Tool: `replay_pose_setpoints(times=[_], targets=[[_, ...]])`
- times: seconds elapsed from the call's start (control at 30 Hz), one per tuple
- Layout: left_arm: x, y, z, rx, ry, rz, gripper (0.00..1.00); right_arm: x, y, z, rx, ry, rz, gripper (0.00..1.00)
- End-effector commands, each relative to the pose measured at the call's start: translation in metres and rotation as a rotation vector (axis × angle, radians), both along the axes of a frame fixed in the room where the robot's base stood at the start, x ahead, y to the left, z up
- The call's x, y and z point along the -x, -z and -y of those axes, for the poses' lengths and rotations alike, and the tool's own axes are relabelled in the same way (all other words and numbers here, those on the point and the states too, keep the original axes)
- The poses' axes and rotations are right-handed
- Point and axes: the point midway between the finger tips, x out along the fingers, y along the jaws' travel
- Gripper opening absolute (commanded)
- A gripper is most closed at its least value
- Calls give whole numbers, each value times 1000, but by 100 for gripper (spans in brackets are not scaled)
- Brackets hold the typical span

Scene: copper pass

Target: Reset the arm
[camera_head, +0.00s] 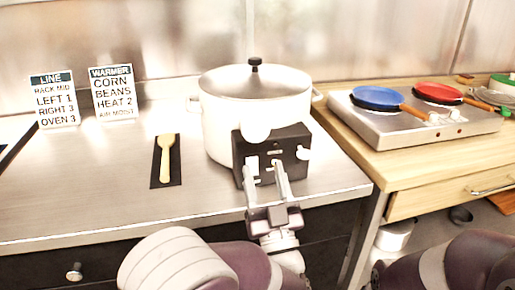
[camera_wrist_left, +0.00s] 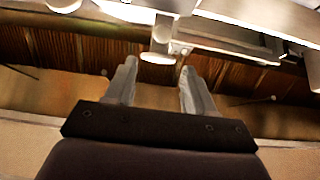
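My left gripper (camera_head: 266,168) is in front of the black control box of a lidded white pot, its fingers pointing up toward the box. In the left wrist view its two fingers (camera_wrist_left: 156,72) stand apart with nothing held between them. A pale knob-like part (camera_wrist_left: 161,33) shows beyond the fingertips, apart from them as far as I can tell. The control box (camera_head: 291,145) carries white knobs, and the fingers hide part of its front. My right gripper is out of view; only a part of my right arm shows at the lower right.
The pot (camera_head: 222,115) stands on the steel counter (camera_head: 100,205). A wooden spoon (camera_head: 165,158) lies on a dark mat, with two signs (camera_head: 112,94) behind. At right, a two-plate burner (camera_head: 385,125) holds a blue pan (camera_head: 376,98) and a red pan (camera_head: 437,92) on a wooden table.

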Motion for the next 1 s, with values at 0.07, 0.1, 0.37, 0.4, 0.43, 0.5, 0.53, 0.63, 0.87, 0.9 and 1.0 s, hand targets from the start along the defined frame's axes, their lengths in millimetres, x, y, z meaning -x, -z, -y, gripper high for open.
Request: replay_pose_setpoints(times=[0.07,0.1,0.37,0.4,0.43,0.5,0.53,0.63,0.87,0.9,1.0], targets=[[11,9,4,-1,3,-1,54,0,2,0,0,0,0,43],[15,12,5,0,2,-1,54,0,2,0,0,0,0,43],[24,18,7,0,-1,0,54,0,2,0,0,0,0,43],[24,18,7,0,-1,0,54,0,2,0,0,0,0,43],[23,18,7,0,-1,0,54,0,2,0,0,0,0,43],[23,18,7,0,-1,0,54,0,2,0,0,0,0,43],[23,18,7,0,-1,0,54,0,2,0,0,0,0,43],[23,18,7,5,2,0,54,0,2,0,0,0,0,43],[-12,103,61,42,353,-457,54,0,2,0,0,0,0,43],[-12,129,74,40,442,-608,54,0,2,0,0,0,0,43],[6,192,79,33,583,-1017,54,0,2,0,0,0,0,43]])
